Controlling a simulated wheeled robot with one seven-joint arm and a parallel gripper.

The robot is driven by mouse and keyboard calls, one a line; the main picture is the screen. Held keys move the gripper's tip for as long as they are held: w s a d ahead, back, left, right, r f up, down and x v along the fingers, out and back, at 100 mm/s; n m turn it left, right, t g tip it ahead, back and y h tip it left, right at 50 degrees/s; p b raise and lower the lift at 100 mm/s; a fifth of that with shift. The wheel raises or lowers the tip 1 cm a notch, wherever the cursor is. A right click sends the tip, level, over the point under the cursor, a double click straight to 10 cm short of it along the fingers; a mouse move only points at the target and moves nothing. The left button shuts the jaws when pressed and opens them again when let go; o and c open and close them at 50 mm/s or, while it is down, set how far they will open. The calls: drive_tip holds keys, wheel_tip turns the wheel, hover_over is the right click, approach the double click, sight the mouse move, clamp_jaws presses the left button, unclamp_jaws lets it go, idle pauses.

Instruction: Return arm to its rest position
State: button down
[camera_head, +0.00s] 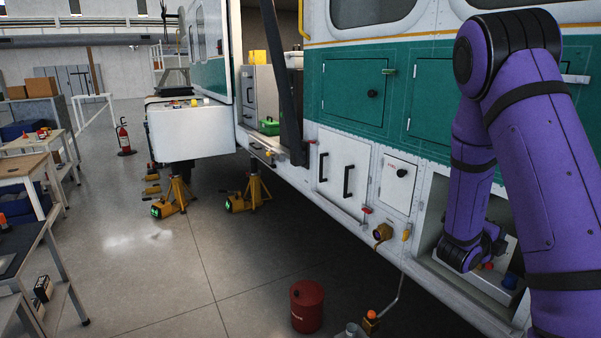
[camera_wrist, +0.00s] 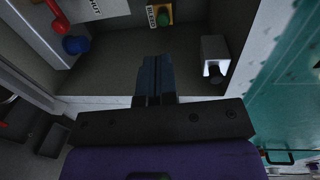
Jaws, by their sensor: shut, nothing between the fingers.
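In the head view the fingers are hidden by the arm. Around the gripper in the wrist view are a blue knob (camera_wrist: 76,45), a red lever (camera_wrist: 56,14), a green button (camera_wrist: 162,17) on a yellow base and a white box (camera_wrist: 215,55). The fingers appear apart from all of these.
A red canister (camera_head: 307,305) and yellow stands (camera_head: 178,192) are on the floor. Workbenches (camera_head: 22,170) stand at left.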

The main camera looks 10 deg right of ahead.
drive_tip(key=s+a+r+n+t+y, duration=0.1)
drive_tip(key=a+r+n+t+y, duration=0.1)
drive_tip(key=a+r+n+y, duration=0.7)
drive_tip(key=a+r+n+t+y, duration=0.2)
drive_tip(key=a+r+n+y, duration=0.3)
drive_tip(key=a, duration=0.5)
drive_tip(key=s+a+r+n+g, duration=0.2)
drive_tip(key=s+a+r+n, duration=0.2)
drive_tip(key=s+n, duration=0.4)
drive_tip(key=s+a+r+n+g+y, duration=0.1)
drive_tip(key=s+a+r+n+g, duration=0.2)
drive_tip(key=s+n, duration=0.6)
drive_tip(key=s+a+r, duration=0.1)
drive_tip(key=s, duration=0.7)
drive_tip(key=shift+y, duration=0.3)
